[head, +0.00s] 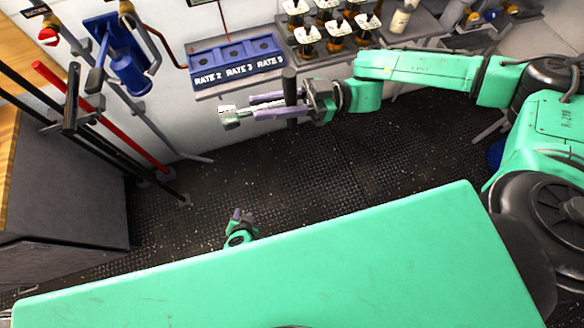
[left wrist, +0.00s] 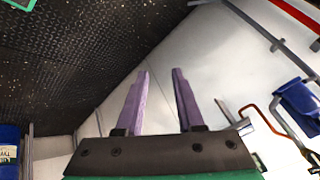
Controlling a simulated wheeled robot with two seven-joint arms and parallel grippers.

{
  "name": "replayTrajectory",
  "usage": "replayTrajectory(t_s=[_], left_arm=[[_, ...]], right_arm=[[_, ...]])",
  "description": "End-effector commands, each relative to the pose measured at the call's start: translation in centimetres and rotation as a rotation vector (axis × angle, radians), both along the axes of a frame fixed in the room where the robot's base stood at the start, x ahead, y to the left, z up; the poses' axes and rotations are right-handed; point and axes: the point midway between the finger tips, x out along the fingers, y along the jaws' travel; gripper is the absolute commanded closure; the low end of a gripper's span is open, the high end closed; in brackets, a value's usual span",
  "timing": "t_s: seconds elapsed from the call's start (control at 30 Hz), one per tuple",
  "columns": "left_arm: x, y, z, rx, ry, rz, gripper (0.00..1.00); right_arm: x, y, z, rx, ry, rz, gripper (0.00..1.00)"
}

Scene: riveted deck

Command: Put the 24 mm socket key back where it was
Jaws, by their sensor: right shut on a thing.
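My right gripper (head: 262,106) reaches in from the right, in front of the wall bench. Its purple fingers are shut around a dark upright cylinder, which I take to be the socket key (head: 289,80). Its top sticks up above the fingers and a short end shows below; no size mark is readable. A silver and green piece (head: 230,117) shows at the fingertips; I cannot tell what it belongs to. My left gripper (head: 238,214) is low over the deck. In the left wrist view its fingers (left wrist: 161,72) stand apart with nothing between them.
A blue holder (head: 236,56) marked RATE 2, RATE 3, RATE 5 sits on the wall bench, its openings seemingly empty. Several small bottles on trays (head: 335,40) stand right of it. A blue cylinder (head: 130,72) and a red bar (head: 100,118) are at left. The dark deck (head: 330,165) is clear.

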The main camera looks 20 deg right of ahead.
Motion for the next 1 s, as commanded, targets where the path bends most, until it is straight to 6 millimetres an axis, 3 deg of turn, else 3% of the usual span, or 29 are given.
replayTrajectory(t_s=[0.1, 0.3, 0.4, 0.53, 0.63, 0.77, 1.0], left_arm=[[0.9, -5.4, 7.0, -0.076, -0.191, -0.024, 0.63], [-0.4, -12.2, 20.1, -0.305, -0.497, -0.008, 0.63], [-1.9, -14.1, 26.8, -0.454, -0.632, 0.023, 0.63], [-3.8, -14.9, 33.5, -0.622, -0.756, 0.066, 0.63], [-4.7, -14.9, 36.2, -0.695, -0.805, 0.087, 0.63], [-4.4, -15.0, 37.2, -0.722, -0.825, 0.097, 0.63], [0.4, -16.1, 37.2, -0.719, -0.825, 0.099, 0.63]], right_arm=[[0.0, 0.0, 0.1, 0.002, -0.001, 0.0, 1.0], [0.0, 0.0, 0.1, 0.002, -0.001, 0.0, 1.0], [0.0, 0.0, 0.1, 0.002, -0.001, 0.0, 1.0], [0.0, 0.0, 0.1, 0.002, -0.001, 0.0, 1.0], [0.0, 0.0, 0.1, 0.002, -0.001, 0.0, 1.0], [0.0, 0.0, 0.1, 0.002, -0.001, 0.0, 1.0], [0.0, 0.0, 0.1, 0.002, -0.001, 0.0, 1.0]])
